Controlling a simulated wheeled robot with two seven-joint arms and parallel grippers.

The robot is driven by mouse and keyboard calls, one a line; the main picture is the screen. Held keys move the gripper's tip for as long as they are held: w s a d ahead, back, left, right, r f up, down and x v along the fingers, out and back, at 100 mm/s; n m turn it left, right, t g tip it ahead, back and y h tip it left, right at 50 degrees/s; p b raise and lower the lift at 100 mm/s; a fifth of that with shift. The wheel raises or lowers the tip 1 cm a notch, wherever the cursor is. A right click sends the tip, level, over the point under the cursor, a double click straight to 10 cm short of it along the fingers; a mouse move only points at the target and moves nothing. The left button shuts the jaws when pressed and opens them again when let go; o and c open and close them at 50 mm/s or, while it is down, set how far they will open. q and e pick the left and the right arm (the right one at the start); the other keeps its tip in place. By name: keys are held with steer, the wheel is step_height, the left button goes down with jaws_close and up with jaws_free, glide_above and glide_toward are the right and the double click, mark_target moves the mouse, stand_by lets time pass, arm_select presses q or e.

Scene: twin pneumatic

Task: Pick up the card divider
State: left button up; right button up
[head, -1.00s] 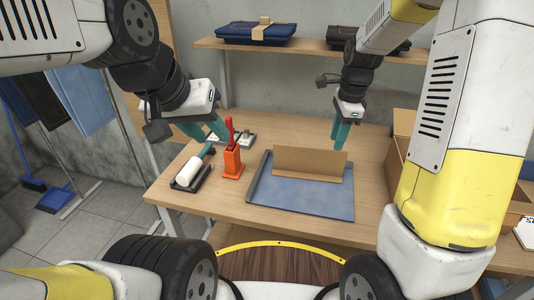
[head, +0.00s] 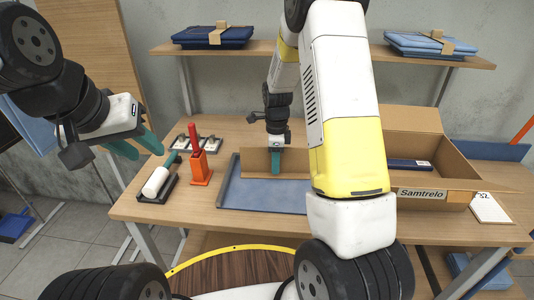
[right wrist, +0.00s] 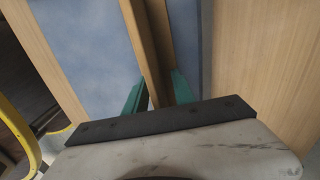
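The card divider (head: 255,160) is a tan cardboard panel standing upright on the blue tray (head: 262,195) on the table. My right gripper (head: 277,160) is down at its upper edge, with one teal finger showing in front of the panel. In the right wrist view the divider (right wrist: 148,45) runs between the two teal fingers (right wrist: 159,88), one on each side. The fingers look apart, with a gap beside the panel. My right arm hides the tray's right part and the divider's right end. My left gripper (head: 138,148) is open and empty, left of the table items.
An orange holder (head: 200,168) with a red tool and a white roller (head: 157,182) stand left of the tray. An open cardboard box (head: 440,188) marked "Samtrelo" is at the right. A shelf (head: 300,48) with folded blue bundles runs above the table.

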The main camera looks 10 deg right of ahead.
jaws_close()
steer(key=shift+r, duration=0.15)
